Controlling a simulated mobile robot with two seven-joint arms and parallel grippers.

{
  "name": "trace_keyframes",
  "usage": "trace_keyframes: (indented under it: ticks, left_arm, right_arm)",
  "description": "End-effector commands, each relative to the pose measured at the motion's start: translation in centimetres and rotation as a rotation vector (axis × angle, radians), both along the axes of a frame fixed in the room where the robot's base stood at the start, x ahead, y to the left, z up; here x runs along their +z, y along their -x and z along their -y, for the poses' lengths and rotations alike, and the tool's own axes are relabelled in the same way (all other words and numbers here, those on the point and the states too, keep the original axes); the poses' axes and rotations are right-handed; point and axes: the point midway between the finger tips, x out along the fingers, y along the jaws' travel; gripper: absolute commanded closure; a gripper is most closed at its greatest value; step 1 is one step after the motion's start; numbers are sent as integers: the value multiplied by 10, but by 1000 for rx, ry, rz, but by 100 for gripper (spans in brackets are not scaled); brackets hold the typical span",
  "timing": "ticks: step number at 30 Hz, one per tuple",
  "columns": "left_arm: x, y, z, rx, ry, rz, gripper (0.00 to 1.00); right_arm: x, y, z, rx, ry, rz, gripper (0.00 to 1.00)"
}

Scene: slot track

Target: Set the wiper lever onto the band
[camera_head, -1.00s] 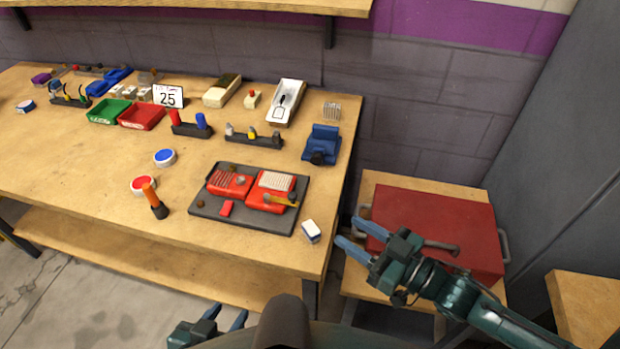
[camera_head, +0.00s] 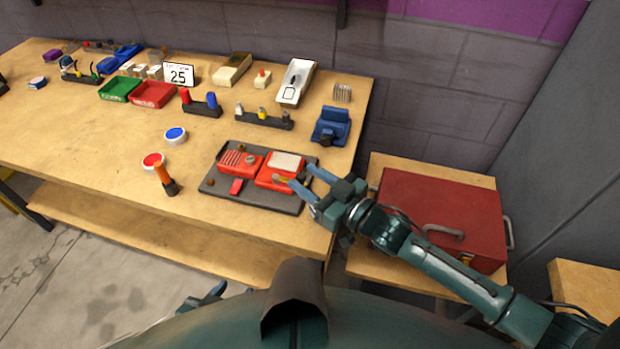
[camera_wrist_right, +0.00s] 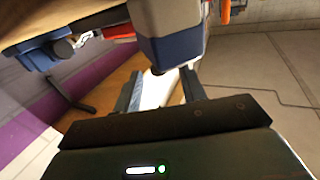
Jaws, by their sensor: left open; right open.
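The grey board (camera_head: 210,184) carries two red blocks near the table's front right corner. The left block (camera_head: 228,166) has a ribbed top; the right block (camera_head: 266,182) has a pale flat top (camera_head: 287,161). The wiper lever (camera_head: 281,178), short and yellowish, lies at the right block's front; its right end is close to my gripper, and I cannot tell its exact seating. My right gripper (camera_head: 309,182) is open over the board's right edge. In the right wrist view it is open (camera_wrist_right: 163,88), with a white and blue block (camera_wrist_right: 172,40) close ahead. My left gripper (camera_head: 205,298) is open, low, off the table.
A small red piece (camera_head: 237,186) lies on the board. A blue vise-like device (camera_head: 331,126) stands behind. A red toolbox (camera_head: 440,205) sits on the right side table. Bare tabletop lies front left.

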Motion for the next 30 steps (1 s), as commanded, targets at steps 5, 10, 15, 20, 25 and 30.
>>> trace_keyframes:
  ticks: [5, 10, 15, 20, 25, 30]
  left_arm:
    - [-1, 0, 0, 1, 0, -2, 59]
    - [-1, 0, 0, 2, -1, -2, 59]
    - [-1, 0, 0, 2, -1, -1, 59]
    - [0, 0, 0, 2, -1, -1, 59]
    - [1, -1, 0, 3, 1, 2, 59]
    - [2, -1, 0, 3, 2, 5, 59]
  right_arm:
    - [0, 0, -1, 0, 1, -1, 59]
    - [0, 0, -1, 0, 0, 0, 66]
    - [0, 0, 0, 0, 0, 0, 80]
    - [0, 0, 0, 0, 1, -1, 93]
    - [0, 0, 0, 0, 1, -1, 100]
    - [0, 0, 0, 0, 1, -1, 100]
